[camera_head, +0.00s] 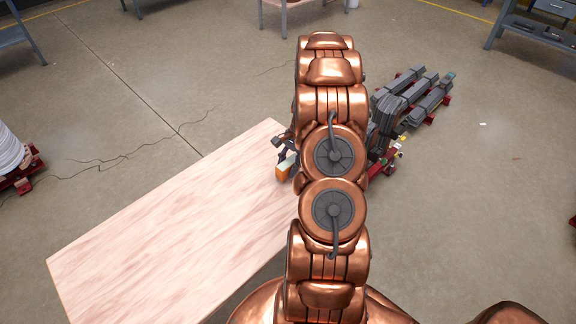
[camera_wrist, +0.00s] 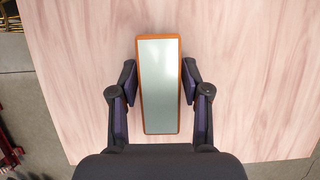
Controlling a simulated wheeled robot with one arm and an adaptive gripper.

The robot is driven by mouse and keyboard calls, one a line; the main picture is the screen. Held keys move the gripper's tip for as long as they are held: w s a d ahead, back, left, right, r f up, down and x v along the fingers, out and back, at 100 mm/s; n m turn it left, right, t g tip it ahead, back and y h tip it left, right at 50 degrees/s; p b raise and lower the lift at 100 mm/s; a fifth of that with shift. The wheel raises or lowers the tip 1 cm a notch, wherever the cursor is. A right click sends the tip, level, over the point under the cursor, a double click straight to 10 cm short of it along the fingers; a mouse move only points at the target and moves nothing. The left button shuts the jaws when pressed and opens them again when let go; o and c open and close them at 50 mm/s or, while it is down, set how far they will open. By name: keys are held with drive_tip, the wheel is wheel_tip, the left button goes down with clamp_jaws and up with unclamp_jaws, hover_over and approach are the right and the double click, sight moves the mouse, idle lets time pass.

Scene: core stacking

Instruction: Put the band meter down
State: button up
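The band meter is a long block with an orange casing and a pale grey-green face. In the wrist view the band meter (camera_wrist: 160,85) lies lengthwise between the two dark fingers of my gripper (camera_wrist: 160,82), with one fingertip close against each long side. My gripper appears shut on it. In the head view the band meter (camera_head: 284,171) shows as a small orange and pale piece beside my copper arm, over the far right corner of the wooden table (camera_head: 170,230). My arm hides part of the gripper (camera_head: 283,152) there. I cannot tell the meter's height above the tabletop.
The visible tabletop is bare, with wide free room to the left. Dark grey bundled parts on a red stand (camera_head: 412,100) are on the floor to the right. A white spool (camera_head: 12,150) is at the far left. Workbenches stand at the back.

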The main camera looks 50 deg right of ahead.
drive_tip(key=shift+o, duration=1)
drive_tip(key=shift+r, duration=0.1)
drive_tip(key=b+v, duration=0.3)
drive_tip(key=v, duration=0.7)
drive_tip(key=shift+d+r, duration=0.25)
drive_tip(key=shift+r, duration=0.1)
drive_tip(key=shift+d+r, duration=0.15)
drive_tip(key=shift+r, duration=0.5)
drive_tip(key=s+a+r+n+g+h, duration=0.15)
drive_tip(key=a+r+n, duration=0.3)
drive_tip(key=a, duration=0.75)
drive_tip(key=s+a+r+n, duration=0.3)
drive_tip(key=a+r+n, duration=0.15)
drive_tip(key=a, duration=0.75)
drive_tip(key=s+a+n+h, duration=0.1)
drive_tip(key=s+a+n, duration=0.3)
drive_tip(key=s, duration=0.5)
drive_tip(key=s+a+n+h, duration=0.2)
drive_tip(key=s+a+n, duration=0.3)
drive_tip(key=s+a, duration=0.3)
drive_tip(key=shift+s+a, duration=0.2)
drive_tip(key=shift+s, duration=0.9)
drive_tip(key=shift+r, duration=0.15)
